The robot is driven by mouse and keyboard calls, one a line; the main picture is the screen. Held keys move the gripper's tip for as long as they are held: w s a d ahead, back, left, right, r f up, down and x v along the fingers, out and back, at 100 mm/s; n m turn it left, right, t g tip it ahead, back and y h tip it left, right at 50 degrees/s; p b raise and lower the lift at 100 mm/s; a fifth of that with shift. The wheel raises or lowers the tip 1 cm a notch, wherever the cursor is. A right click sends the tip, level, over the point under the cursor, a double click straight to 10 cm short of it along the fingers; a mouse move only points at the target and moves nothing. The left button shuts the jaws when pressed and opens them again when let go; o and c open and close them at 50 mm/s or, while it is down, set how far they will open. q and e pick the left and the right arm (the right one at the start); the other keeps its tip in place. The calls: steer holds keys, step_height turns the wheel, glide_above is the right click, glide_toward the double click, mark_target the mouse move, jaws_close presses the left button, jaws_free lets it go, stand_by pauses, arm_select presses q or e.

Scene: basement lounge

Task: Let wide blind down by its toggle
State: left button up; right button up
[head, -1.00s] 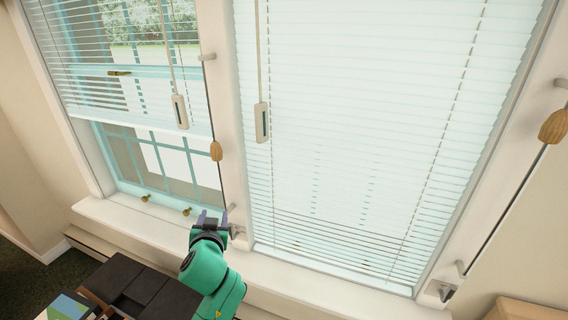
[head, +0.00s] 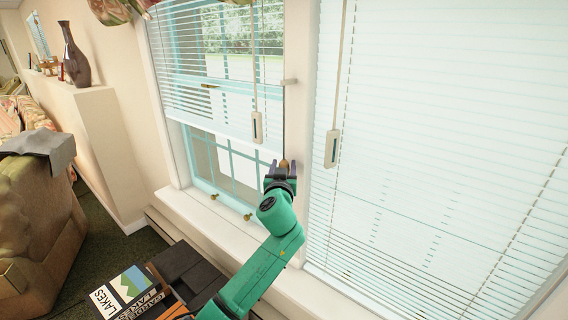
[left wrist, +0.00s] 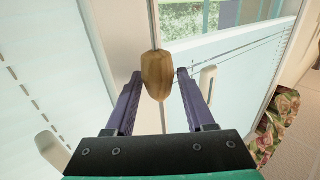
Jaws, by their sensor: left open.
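A partly raised blind (head: 215,100) hangs over the left window in the head view, with bare panes below it. A second blind (head: 430,180) covers the right window as far down as the frame shows. A brown wooden toggle (left wrist: 158,78) hangs on a cord between the two windows. My left gripper (head: 283,167) is open at this toggle. In the left wrist view, the toggle sits between the spread finger ends, with gaps at both sides. In the head view the fingers partly hide it. My right gripper is not in view.
Pale hanging tags (head: 257,127) and (head: 332,148) hang on cords in front of the blinds. The sill (head: 205,215) runs below. A dark table (head: 190,270) with books stands at the front, and an armchair (head: 40,215) at the left.

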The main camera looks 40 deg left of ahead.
arm_select(q)
jaws_close()
steer(key=shift+f, duration=0.1)
stand_by(1.3)
